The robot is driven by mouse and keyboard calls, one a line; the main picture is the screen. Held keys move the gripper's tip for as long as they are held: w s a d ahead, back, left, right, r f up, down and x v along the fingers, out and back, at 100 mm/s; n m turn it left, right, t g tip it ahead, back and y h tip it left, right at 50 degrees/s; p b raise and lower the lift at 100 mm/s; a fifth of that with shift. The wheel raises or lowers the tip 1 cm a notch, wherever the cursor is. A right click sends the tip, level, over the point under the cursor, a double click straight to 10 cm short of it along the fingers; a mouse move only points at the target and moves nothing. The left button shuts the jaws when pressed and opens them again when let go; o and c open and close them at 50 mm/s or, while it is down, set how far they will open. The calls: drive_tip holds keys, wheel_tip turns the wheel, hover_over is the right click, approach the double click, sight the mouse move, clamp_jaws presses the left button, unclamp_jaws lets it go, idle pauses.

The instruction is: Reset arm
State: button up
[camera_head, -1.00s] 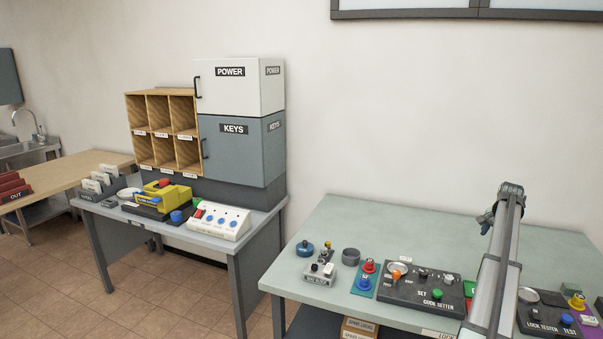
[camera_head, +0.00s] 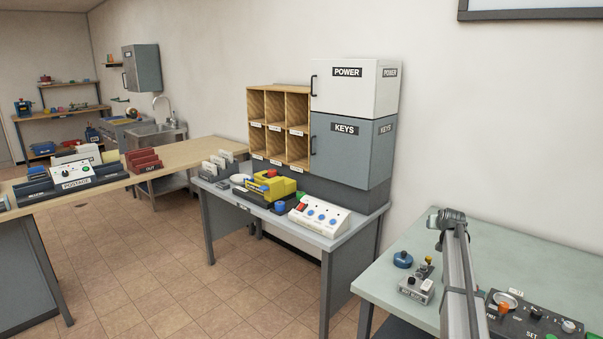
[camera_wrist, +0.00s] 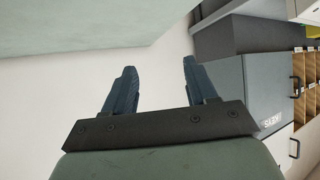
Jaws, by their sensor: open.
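My gripper (camera_wrist: 158,88) shows in the wrist view with its two dark fingers spread wide apart. Nothing is between them. Behind the fingers are a pale wall and, at the right, the grey KEYS cabinet (camera_wrist: 250,85) lying sideways in the picture. In the head view my arm stands over the pale green table (camera_head: 505,255) at the lower right. The gripper's fingers cannot be made out there.
The POWER cabinet (camera_head: 350,92) sits above the KEYS cabinet, beside wooden pigeonholes (camera_head: 258,105). Left of them are a wooden counter (camera_head: 190,158) and a sink (camera_head: 160,135). The code setter panel (camera_head: 520,322) lies right of my arm. Tiled floor (camera_head: 170,265) is clear.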

drive_tip(key=w+a+n+t+y, duration=0.1)
drive_tip(key=w+a+n+t, duration=0.15)
drive_tip(key=a, duration=1.25)
drive_tip(key=w+a+n+t+y, duration=0.1)
drive_tip(key=w+a+n+y, duration=0.2)
drive_tip(key=a, duration=1.3)
drive_tip(key=s+a+f+g, duration=0.25)
drive_tip(key=a+f, duration=0.25)
drive_tip(key=f, duration=0.3)
drive_tip(key=s+a+f+g, duration=0.1)
drive_tip(key=s+a+f, duration=0.35)
drive_tip(key=f, duration=0.35)
drive_tip(key=s+a+f+m+g, duration=0.15)
drive_tip(key=s+f+g, duration=0.75)
drive_tip(key=s+f, duration=2.15)
drive_tip(key=s+f+g, duration=0.2)
drive_tip(key=s+g, duration=0.1)
drive_tip(key=s, duration=1)
drive_tip(key=s+d+f+g, duration=0.1)
drive_tip(key=s+g, duration=0.1)
drive_tip(key=s, duration=1.1)
drive_tip(key=s+d+f+g, duration=0.1)
drive_tip(key=s+f+g, duration=0.1)
drive_tip(key=s, duration=1.2)
drive_tip(key=shift+d+f+m+g+h, duration=0.15)
drive_tip(key=shift+f+m+g+h, duration=0.2)
drive_tip(key=shift+g, duration=0.45)
